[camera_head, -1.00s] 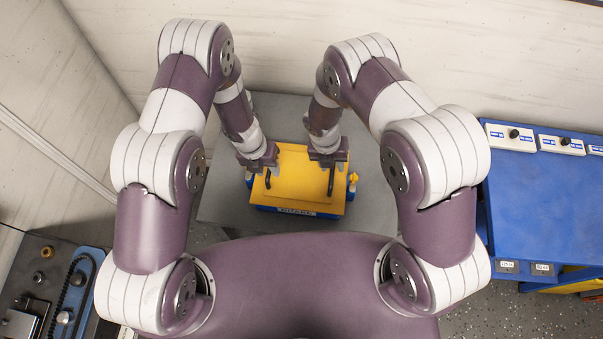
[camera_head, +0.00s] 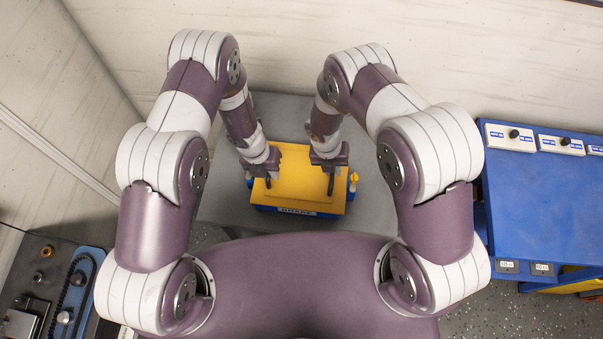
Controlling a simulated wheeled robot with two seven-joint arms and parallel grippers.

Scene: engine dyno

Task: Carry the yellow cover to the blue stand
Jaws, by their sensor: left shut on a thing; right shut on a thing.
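The yellow cover (camera_head: 302,184) is a flat rectangular lid with two dark handles. It lies over a blue base (camera_head: 283,209) with a label on its front, on a grey table. I cannot tell whether the cover touches the base. My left gripper (camera_head: 268,178) is shut on the cover's left handle. My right gripper (camera_head: 330,180) is shut on its right handle. The fingertips are partly hidden by the gripper bodies. A blue bench-like stand (camera_head: 548,204) is at the right; I cannot tell if it is the stand named.
The grey table (camera_head: 368,208) has free room around the base. Small control boxes (camera_head: 510,137) sit along the blue stand's back edge, and its top is otherwise clear. A dark machine (camera_head: 45,280) stands at the lower left. Walls close off the back and left.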

